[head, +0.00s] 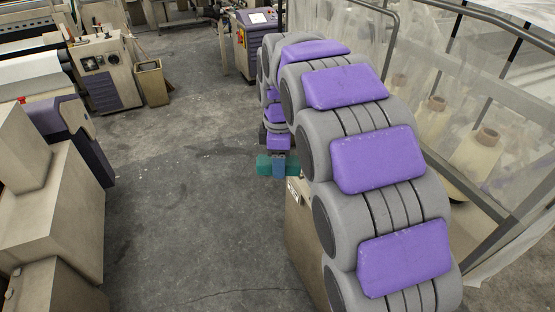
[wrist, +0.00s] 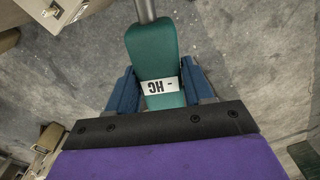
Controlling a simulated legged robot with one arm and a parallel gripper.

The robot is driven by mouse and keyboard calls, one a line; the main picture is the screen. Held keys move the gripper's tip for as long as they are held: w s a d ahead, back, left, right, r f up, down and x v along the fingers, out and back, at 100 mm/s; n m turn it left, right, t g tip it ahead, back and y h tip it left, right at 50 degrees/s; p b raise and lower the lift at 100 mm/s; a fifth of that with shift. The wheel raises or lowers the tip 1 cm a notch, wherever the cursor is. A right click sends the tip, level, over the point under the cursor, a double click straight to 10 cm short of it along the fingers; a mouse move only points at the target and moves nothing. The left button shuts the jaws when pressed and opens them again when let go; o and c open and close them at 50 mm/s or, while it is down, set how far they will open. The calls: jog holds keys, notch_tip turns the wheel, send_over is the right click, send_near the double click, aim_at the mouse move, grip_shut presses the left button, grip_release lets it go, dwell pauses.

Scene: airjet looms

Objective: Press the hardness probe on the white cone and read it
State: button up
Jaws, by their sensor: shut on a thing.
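My gripper (wrist: 161,84) is shut on the hardness probe (wrist: 156,50), a teal-green body with a white label. Its blue fingers press on both sides of the probe, and a grey metal rod extends from its far end, out of the top of the wrist view. In the head view the gripper (head: 278,166) and the probe (head: 263,165) look small, beyond my arm and over the floor. Pale yarn cones with brown tops, such as the nearest cone (head: 474,168), stand at the right behind clear sheeting. I cannot tell which is the white cone. The probe touches no cone.
A beige box with a white label (head: 293,191) stands below the gripper, partly hidden by my arm. A metal-framed clear screen (head: 390,60) lines the right side. Beige machine housings (head: 50,215) stand at the left. The grey floor (head: 190,200) between is clear.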

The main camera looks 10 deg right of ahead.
jog(key=shift+s+d, duration=0.1)
jog(key=shift+d, duration=0.65)
dwell(1.3)
dwell(0.7)
jog(key=shift+w+a, duration=0.2)
jog(key=shift+a, duration=0.95)
jog(key=shift+w+a, duration=0.15)
jog(key=shift+a, duration=1.05)
jog(key=shift+w+a, duration=0.2)
jog(key=shift+a, duration=0.95)
jog(key=shift+f, duration=0.1)
